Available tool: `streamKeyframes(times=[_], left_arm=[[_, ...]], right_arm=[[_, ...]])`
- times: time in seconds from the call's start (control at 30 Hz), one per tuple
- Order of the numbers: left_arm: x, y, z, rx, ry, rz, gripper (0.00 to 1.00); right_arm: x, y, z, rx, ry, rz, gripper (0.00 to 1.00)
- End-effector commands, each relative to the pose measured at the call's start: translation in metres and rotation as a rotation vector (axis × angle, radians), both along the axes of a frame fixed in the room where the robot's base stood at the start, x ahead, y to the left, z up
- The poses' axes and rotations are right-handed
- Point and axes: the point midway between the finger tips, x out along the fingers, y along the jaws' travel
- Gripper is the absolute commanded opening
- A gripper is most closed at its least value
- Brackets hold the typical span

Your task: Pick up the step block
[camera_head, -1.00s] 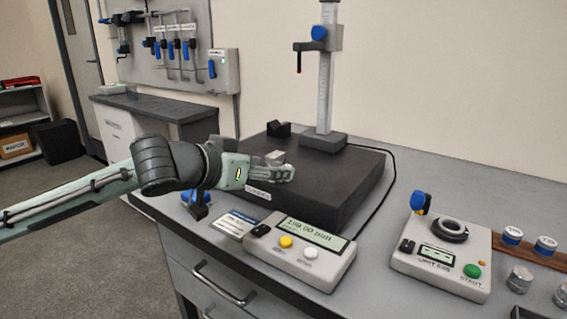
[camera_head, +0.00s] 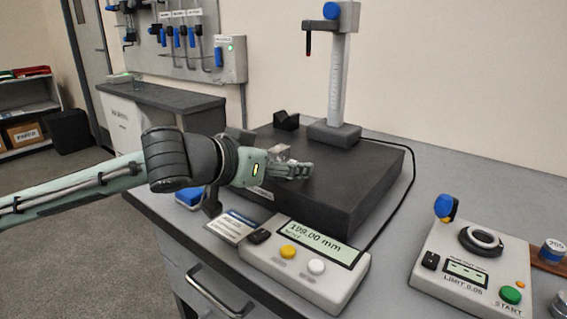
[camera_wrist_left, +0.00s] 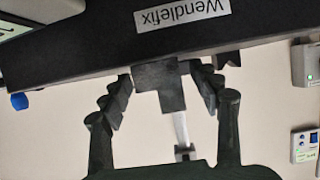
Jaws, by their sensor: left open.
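The step block (camera_head: 279,152) is a small light-grey block on the black surface plate (camera_head: 340,197). In the head view it shows just behind my left gripper (camera_head: 304,169), which partly hides it. My left gripper is open, low over the plate, with its fingers pointing right. In the left wrist view, which is upside down, a dark block with a stepped outline, seemingly the step block (camera_wrist_left: 158,84), appears between the two spread fingers. Whether either finger touches it I cannot tell. My right gripper is not in view.
A height gauge (camera_head: 335,132) stands at the plate's back, with a black V-block (camera_head: 286,121) left of it. A readout box (camera_head: 303,262) sits in front of the plate, a cable at its right. A control box (camera_head: 470,268) is further right. The plate's right part is clear.

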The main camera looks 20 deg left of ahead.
Motion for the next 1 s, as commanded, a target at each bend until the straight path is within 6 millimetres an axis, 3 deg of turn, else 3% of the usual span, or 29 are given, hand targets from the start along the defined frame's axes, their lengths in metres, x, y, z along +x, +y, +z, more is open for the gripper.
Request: streamKeyframes(times=[0.07,0.5,0.77,1.0], left_arm=[[0.0,0.0,0.0,0.0,0.0,0.0,0.56],[0.0,0.0,0.001,0.001,-0.001,0.0,0.01],[0.0,0.0,0.002,0.0,-0.002,0.0,0.0],[0.001,-0.001,0.024,-0.002,-0.005,-0.001,0.0]], right_arm=[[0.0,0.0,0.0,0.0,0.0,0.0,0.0],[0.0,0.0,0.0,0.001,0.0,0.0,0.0],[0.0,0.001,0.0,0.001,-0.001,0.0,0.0],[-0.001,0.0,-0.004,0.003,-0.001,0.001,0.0]])
